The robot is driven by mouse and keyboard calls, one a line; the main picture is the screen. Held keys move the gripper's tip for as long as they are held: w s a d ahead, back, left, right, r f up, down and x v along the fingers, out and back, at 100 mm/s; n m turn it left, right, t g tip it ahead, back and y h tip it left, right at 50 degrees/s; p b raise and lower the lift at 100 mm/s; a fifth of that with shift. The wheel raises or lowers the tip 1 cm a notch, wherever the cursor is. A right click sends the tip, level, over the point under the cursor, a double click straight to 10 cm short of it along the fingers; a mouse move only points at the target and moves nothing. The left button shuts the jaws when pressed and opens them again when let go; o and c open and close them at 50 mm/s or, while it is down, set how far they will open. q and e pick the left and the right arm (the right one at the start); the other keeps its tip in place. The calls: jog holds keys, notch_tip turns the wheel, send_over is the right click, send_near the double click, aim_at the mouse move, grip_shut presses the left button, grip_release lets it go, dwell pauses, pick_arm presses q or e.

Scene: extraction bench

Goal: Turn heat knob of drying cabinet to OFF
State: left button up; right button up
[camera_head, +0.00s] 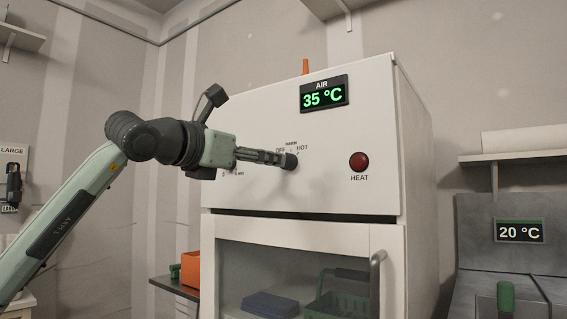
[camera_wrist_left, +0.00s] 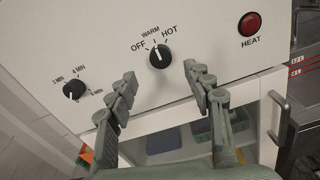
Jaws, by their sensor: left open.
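The white drying cabinet (camera_head: 376,130) has a black round heat knob (camera_wrist_left: 160,57) marked OFF, WARM and HOT. In the left wrist view, its white pointer line points up, roughly at WARM. The knob also shows in the head view (camera_head: 291,162), partly behind my fingers. My left gripper (camera_wrist_left: 160,74) is open and empty, its fingertips apart on either side of and slightly below the knob in the wrist view. In the head view the left gripper (camera_head: 276,158) reaches in from the left at the panel; contact cannot be told. My right gripper is not in view.
A timer knob (camera_wrist_left: 74,90) with minute marks is left of the heat knob. A red HEAT lamp (camera_head: 359,162) is to the right, and the AIR display (camera_head: 323,94) reads 35 °C. A glazed door with a handle (camera_head: 377,270) is below. Another display (camera_head: 520,231) reads 20 °C.

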aim_at(288, 161)
pick_arm(q)
jog(key=p+x, duration=0.1)
jog(key=x, duration=0.6)
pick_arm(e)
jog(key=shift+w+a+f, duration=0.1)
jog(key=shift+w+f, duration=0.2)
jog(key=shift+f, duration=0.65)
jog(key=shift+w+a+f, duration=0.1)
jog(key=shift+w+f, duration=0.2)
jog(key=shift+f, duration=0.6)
pick_arm(q)
jog(key=c, duration=1.1)
jog(key=shift+c, duration=0.3)
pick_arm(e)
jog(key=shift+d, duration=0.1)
pick_arm(q)
jog(key=shift+f, duration=0.1)
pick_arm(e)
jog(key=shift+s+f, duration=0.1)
